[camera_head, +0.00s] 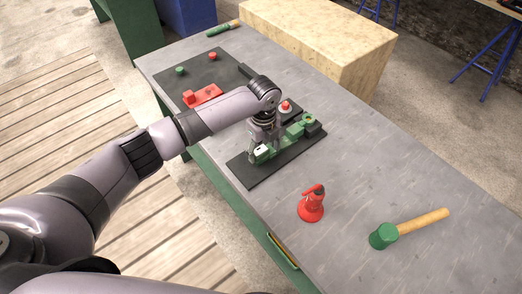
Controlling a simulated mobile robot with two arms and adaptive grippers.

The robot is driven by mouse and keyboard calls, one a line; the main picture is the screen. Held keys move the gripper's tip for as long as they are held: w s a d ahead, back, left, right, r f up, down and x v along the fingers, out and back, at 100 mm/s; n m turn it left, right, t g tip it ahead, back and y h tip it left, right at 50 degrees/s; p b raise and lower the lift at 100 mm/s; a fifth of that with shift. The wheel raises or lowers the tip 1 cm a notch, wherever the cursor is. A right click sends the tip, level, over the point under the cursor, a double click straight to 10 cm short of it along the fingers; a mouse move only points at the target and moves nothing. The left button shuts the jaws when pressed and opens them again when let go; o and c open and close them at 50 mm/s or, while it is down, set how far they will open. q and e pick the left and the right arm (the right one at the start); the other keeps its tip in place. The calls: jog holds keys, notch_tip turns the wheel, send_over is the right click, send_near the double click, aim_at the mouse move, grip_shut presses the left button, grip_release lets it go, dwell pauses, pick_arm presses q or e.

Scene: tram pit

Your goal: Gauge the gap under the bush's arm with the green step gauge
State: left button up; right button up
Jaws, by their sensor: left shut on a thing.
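My left gripper (265,152) points down over a black mat (252,178) on the grey bench. It is shut on a small green piece with a white patch, which looks like the green step gauge (263,155). The gauge is low, close to the mat; I cannot tell whether it touches. Just right of the gripper stands a green and dark assembly (296,131) with a green ring (309,119) at its far end, perhaps the bush. The gap under its arm is too small and too covered to make out. My right gripper is not in view.
A red-topped part (286,106) stands behind the gripper. A second dark mat (208,68) holds a red block (203,96) and knobs. A pale block (320,40) stands behind the bench.

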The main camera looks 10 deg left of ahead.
pick_arm(q)
jog(key=shift+w+d, duration=0.2)
jog(key=shift+w+d, duration=0.15)
jog(key=shift+w, duration=0.05)
jog(key=shift+w+d+b, duration=0.1)
jog(key=shift+w+b, duration=0.05)
jog(key=shift+b, duration=0.3)
jog(key=shift+w+d+b, duration=0.3)
dwell(0.6)
jog(key=o, duration=0.6)
jog(key=c, duration=0.7)
jog(key=shift+o, duration=0.2)
